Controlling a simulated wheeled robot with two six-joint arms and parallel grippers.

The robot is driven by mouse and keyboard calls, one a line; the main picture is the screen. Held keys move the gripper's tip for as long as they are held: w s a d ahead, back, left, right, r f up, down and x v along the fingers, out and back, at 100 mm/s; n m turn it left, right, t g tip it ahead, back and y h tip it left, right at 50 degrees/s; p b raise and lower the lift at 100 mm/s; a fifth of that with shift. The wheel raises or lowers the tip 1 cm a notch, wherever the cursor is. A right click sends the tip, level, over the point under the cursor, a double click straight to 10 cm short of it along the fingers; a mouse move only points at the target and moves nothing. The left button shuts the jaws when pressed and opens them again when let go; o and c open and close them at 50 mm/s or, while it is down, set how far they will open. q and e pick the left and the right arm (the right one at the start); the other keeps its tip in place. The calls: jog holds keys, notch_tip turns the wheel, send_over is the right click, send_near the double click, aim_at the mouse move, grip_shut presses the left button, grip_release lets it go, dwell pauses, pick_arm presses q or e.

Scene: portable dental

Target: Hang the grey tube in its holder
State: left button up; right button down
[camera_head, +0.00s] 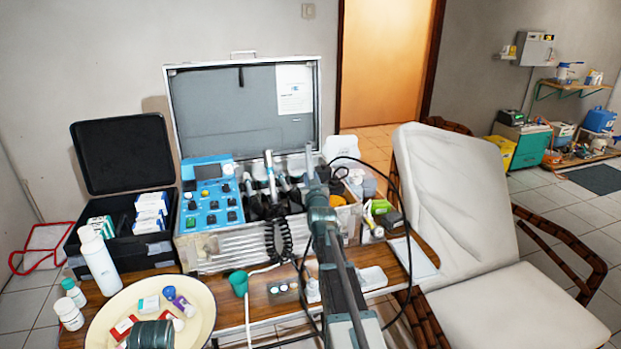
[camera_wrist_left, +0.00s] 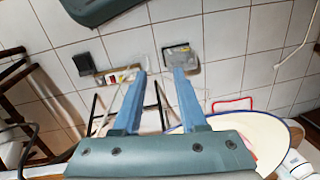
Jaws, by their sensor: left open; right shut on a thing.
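My right arm comes in from the bottom middle of the head view, and its gripper (camera_head: 315,190) is over the right part of the open metal case (camera_head: 215,252). It is shut on a slim grey piece (camera_head: 310,158), which stands nearly upright; I take it for the grey tube. The wrist hides its lower part, and I cannot tell whether it touches a holder. Grey and silver handpieces (camera_head: 270,175) stand in the case to its left. My left gripper (camera_wrist_left: 162,75) is open and empty in the left wrist view, above the floor near the cream plate's rim.
The cream plate (camera_head: 205,312) with small boxes and bottles is at the front left. A black box (camera_head: 160,240) and a white bottle (camera_head: 99,262) stand behind it. A green funnel (camera_head: 238,283) and black coiled hoses (camera_head: 284,240) are near the case. A reclining chair (camera_head: 450,200) is right.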

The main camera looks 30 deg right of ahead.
jog(key=shift+s+f, duration=0.1)
jog(key=shift+f, duration=0.25)
jog(key=c, duration=0.7)
grip_release()
jog(key=shift+o, duration=0.2)
jog(key=v, duration=0.8)
dwell(0.7)
